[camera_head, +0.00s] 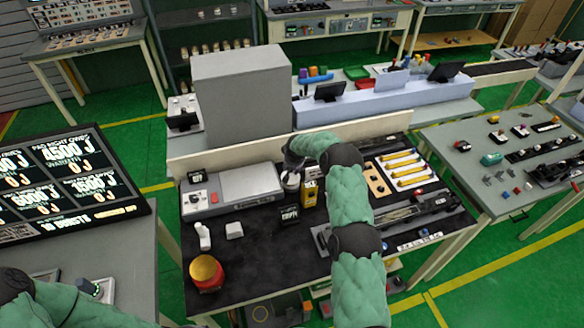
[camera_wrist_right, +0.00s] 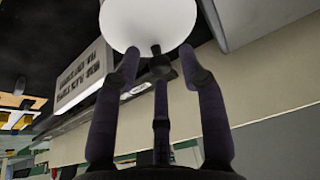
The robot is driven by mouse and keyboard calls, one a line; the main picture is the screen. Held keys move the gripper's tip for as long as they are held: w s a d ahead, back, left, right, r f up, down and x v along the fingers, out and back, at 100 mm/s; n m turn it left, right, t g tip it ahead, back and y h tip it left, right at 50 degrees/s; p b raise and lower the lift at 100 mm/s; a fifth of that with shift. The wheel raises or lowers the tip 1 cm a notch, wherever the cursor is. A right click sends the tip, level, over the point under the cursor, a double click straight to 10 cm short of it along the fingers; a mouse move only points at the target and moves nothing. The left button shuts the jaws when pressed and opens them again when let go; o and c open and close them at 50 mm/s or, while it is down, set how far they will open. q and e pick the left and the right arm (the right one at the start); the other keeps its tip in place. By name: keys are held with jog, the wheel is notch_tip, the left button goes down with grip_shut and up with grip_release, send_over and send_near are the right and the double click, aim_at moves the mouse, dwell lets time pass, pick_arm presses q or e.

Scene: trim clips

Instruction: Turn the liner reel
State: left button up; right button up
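A white round thing, which I take for the liner reel, shows large at the top of the right wrist view (camera_wrist_right: 148,22). A small white thing, perhaps the same reel, stands at the back of the black bench in the head view (camera_head: 290,181). My right gripper (camera_wrist_right: 160,66) has its fingers apart, with the tips at the round thing's lower edge; I cannot tell whether they touch it. A small dark stem shows between the tips. In the head view my right gripper (camera_head: 291,163) is partly hidden by its wrist. Only my left arm shows at lower left, not its gripper.
A yellow box (camera_head: 309,192) and a small black sign (camera_head: 289,215) stand close to the right gripper. A grey cabinet (camera_head: 240,95) rises behind the bench. A red and yellow pot (camera_head: 207,272) stands at the front left. The black bench top (camera_head: 262,262) is clear near the front middle.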

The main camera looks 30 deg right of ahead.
grip_shut()
jog(key=n+b, duration=0.1)
jog(key=b, duration=0.1)
jog(key=n+y+b, duration=0.1)
jog(key=n+b, duration=0.1)
jog(key=shift+w+a+f, duration=0.15)
jog(key=shift+w, duration=0.05)
jog(key=shift+a+n+y+b, duration=0.15)
jog(key=shift+n+y+b, duration=0.25)
jog(key=shift+n+b, duration=0.6)
jog(key=shift+w+a+r+n+y+b, duration=0.1)
jog(key=shift+w+r+n+y+b, duration=0.15)
jog(key=shift+n+b, duration=0.45)
jog(key=shift+s, duration=0.1)
jog(key=shift+o, duration=1.5)
grip_release()
